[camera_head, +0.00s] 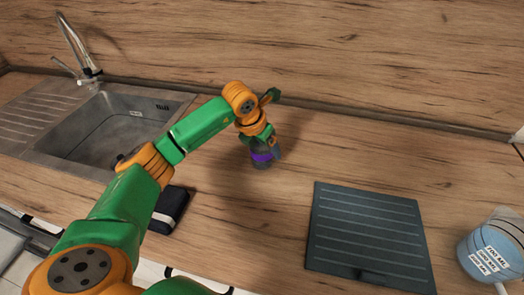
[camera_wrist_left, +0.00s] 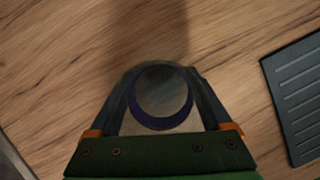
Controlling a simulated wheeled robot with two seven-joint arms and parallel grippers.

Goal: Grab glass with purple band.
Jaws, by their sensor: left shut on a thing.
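The glass with the purple band (camera_head: 263,158) stands upright on the wooden counter, right of the sink, in the head view. In the left wrist view the glass (camera_wrist_left: 161,97) is seen from above, its round rim and dark purple band between the fingers. My left gripper (camera_head: 262,146) comes down over the glass from above and is shut on it, with one finger on each side (camera_wrist_left: 162,100). The gripper and wrist hide the upper part of the glass in the head view. My right gripper is not in view.
A dark ribbed board (camera_head: 368,235) lies on the counter to the right. A mug with printed labels (camera_head: 490,252) stands at the far right. A dark block-like object (camera_head: 171,209) lies near the front edge beside my arm. The sink (camera_head: 112,128) and tap (camera_head: 80,48) are at left.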

